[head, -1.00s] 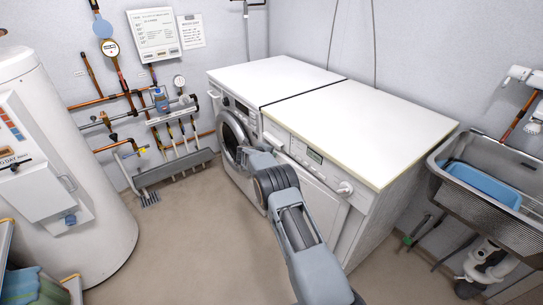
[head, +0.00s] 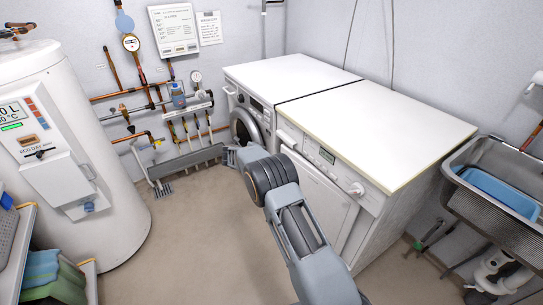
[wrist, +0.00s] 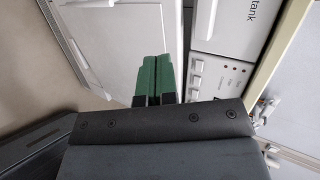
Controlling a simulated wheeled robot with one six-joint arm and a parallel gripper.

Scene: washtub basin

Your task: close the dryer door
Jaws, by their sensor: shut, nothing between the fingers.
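The dryer (head: 362,202) appears to be the right-hand of two white front-loading machines. Its white door (head: 318,197) is on the front, partly behind my arm; I cannot tell from the head view how far it stands open. In the wrist view a white panel (wrist: 120,40), probably this door, lies left of the fingers, and a control panel marked "tank" (wrist: 222,25) lies to the right. My gripper (wrist: 153,78) has its green fingers shut together with nothing between them. In the head view my gripper (head: 231,156) is in front of the machines, mostly hidden by my arm.
The left machine (head: 243,118) has a round door. A metal sink (head: 495,190) is at the right. The floor (head: 195,235) between heater and machines is clear.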

